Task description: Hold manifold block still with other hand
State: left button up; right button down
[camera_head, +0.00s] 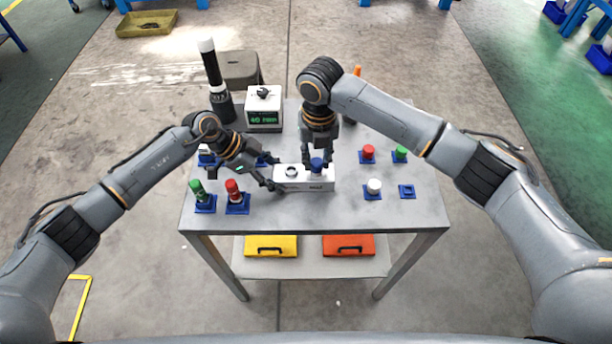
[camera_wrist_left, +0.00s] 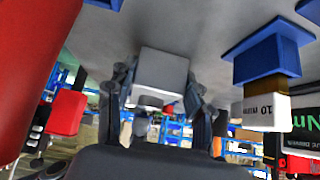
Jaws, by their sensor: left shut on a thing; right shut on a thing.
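The white manifold block (camera_head: 300,186) lies near the middle of the table, with a dark ring port on its left half. My left gripper (camera_head: 271,184) is shut on the block's left end. In the left wrist view the block (camera_wrist_left: 160,75) sits between the two fingers of that gripper (camera_wrist_left: 158,103). My right gripper (camera_head: 318,157) points down over the block's right half, shut on a blue knobbed part (camera_head: 317,165). This part is at the block's top; whether it is seated in a port is hidden.
Red (camera_head: 368,152), green (camera_head: 400,153) and white (camera_head: 374,187) capped pieces stand in blue holders at the right; one holder (camera_head: 407,191) is empty. Green (camera_head: 197,190) and red (camera_head: 233,190) pieces stand at the left. A white display box (camera_head: 264,108) stands behind.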

jog(key=shift+r+n, duration=0.1)
jog(key=shift+n, duration=0.2)
jog(key=n, duration=0.5)
jog(key=c, duration=1)
grip_release()
jog(key=shift+c, duration=0.5)
